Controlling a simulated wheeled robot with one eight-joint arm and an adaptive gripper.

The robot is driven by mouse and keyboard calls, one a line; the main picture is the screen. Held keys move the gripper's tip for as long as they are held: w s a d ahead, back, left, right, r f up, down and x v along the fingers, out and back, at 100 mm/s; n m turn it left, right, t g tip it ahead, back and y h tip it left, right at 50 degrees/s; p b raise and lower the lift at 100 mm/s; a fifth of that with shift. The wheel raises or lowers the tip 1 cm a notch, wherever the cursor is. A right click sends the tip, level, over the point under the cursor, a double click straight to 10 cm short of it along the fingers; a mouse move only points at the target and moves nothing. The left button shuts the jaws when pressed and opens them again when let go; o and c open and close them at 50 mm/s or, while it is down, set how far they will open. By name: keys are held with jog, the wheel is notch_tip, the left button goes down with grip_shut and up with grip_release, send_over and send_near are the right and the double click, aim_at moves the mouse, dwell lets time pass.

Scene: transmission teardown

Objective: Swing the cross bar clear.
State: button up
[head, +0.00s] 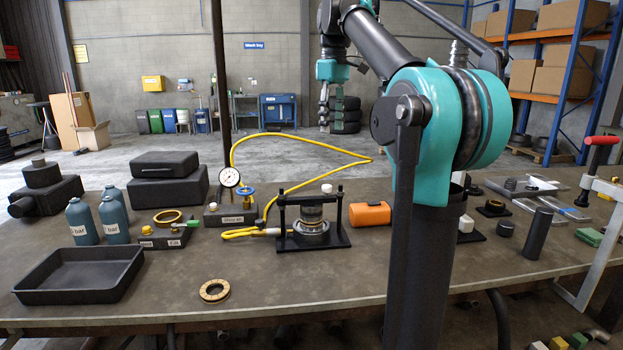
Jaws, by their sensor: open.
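The cross bar (297,199) is a dark bar in the head view, lying across the top of a small black press frame near the middle of the bench. It spans between two upright posts, above a metal clutch-like drum (312,226) on a black base plate (330,243). My gripper (324,118) hangs fingers-down, high above and beyond the frame, apart from the bar. It is open and looks empty, small in the picture.
A yellow hose (265,134) loops up behind the frame. A black tray (80,275) and brass ring (214,291) lie left. Bench front centre is clear.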

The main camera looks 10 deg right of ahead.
aim_at(327, 186)
jog(key=f, duration=1.1)
jog(key=w+a+f, duration=0.1)
jog(key=f, duration=0.5)
jog(key=shift+f, duration=0.2)
jog(key=shift+c, duration=0.2)
grip_shut()
